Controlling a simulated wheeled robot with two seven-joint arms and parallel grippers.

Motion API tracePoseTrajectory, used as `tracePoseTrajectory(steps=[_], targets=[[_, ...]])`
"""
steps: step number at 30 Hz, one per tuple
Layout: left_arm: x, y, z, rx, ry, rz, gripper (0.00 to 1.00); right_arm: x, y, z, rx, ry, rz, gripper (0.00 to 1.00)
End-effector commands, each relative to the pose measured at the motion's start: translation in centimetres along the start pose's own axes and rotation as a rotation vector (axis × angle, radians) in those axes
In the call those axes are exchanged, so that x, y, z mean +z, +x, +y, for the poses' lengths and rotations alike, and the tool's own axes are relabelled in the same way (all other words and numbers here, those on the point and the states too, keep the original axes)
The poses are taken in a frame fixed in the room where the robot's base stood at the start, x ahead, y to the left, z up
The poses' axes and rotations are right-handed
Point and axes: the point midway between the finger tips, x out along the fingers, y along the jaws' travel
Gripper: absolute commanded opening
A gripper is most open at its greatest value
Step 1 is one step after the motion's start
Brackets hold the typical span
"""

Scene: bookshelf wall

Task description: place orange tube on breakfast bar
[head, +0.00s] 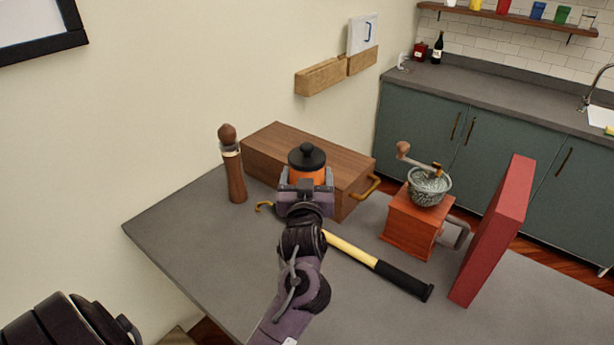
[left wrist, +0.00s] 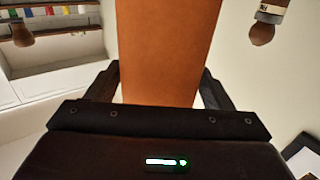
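The orange tube (head: 306,177) has a black knobbed lid and stands upright in my left gripper (head: 305,192) in the head view, in front of the wooden box. In the left wrist view the orange tube (left wrist: 165,50) fills the space between the two dark fingers (left wrist: 160,92), which touch its sides. The gripper hides the tube's lower end, so I cannot tell whether it touches the surface. The breakfast bar (head: 190,240) is the grey counter below. My right gripper is not in view.
A wooden box (head: 290,145) with brass handles lies behind the tube, beside a pepper mill (head: 233,170). To the right are a hammer (head: 380,266), a coffee grinder (head: 412,222) and a red upright book (head: 495,230). The counter's left front part is clear.

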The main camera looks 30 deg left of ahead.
Motion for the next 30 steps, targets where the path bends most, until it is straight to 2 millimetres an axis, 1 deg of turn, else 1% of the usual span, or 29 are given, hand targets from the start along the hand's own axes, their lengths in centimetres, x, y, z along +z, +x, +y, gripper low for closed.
tracePoseTrajectory(steps=[1,3,10,14,17,24,30], targets=[[0.0,0.0,0.0,0.0,0.0,0.0,0.81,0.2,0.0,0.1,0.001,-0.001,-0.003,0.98],[0.0,0.0,0.0,0.0,0.0,0.0,0.89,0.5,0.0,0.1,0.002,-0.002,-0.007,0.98],[-0.1,0.0,0.0,0.0,0.0,0.001,0.89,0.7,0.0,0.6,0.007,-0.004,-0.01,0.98],[-0.5,-0.2,0.0,0.0,0.0,0.0,0.89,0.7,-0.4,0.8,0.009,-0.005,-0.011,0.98],[-0.5,-1.5,0.0,0.001,0.001,-0.001,0.89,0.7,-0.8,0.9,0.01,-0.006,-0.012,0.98],[-0.5,-6.5,-0.1,-0.001,0.0,-0.005,0.89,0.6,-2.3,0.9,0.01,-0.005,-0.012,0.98],[-0.4,-10.0,0.0,0.0,0.001,-0.004,0.89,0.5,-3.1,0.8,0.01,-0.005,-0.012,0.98]])
